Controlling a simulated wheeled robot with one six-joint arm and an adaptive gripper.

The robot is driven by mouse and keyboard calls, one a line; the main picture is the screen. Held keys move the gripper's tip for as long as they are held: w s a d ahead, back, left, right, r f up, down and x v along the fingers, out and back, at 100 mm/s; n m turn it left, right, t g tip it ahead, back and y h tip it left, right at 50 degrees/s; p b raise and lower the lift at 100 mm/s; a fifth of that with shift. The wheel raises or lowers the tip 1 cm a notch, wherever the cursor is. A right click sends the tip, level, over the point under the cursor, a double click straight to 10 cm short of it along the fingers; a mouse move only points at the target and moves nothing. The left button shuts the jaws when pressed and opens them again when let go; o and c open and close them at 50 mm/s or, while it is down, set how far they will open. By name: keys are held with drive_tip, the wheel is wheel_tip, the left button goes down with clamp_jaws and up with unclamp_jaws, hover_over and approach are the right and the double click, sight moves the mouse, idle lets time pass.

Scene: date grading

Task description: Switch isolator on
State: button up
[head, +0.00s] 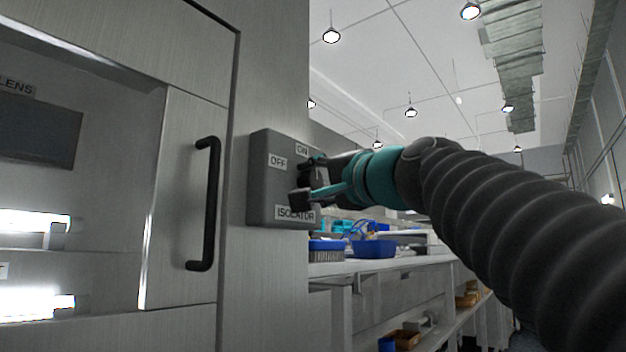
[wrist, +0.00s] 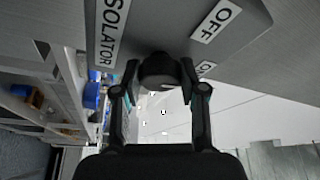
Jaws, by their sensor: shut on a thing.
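The isolator (head: 263,190) is a grey box on the side of a metal cabinet, with labels ON, OFF and ISOLATOR. Its dark round knob (wrist: 160,70) shows in the wrist view, between the fingers, with a light mark on it. My gripper (head: 304,184) is at the front of the box, its fingers on either side of the knob. In the wrist view my gripper (wrist: 160,78) is shut on the knob. In the head view the fingers hide the knob, so its setting there cannot be read. In the wrist view the ON label is partly hidden.
The cabinet door has a black vertical handle (head: 206,204) left of the isolator. A bench (head: 400,264) with blue bins (head: 374,249) runs behind and below my arm. Lamps hang from the ceiling. The space in front of the box is taken by my arm.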

drive_tip(key=shift+m+h, duration=0.3)
drive_tip(key=shift+m, duration=0.7)
drive_tip(key=o, duration=1.1)
drive_tip(key=shift+o, duration=0.2)
drive_tip(key=v, duration=1.2)
drive_tip(key=shift+r, duration=0.25)
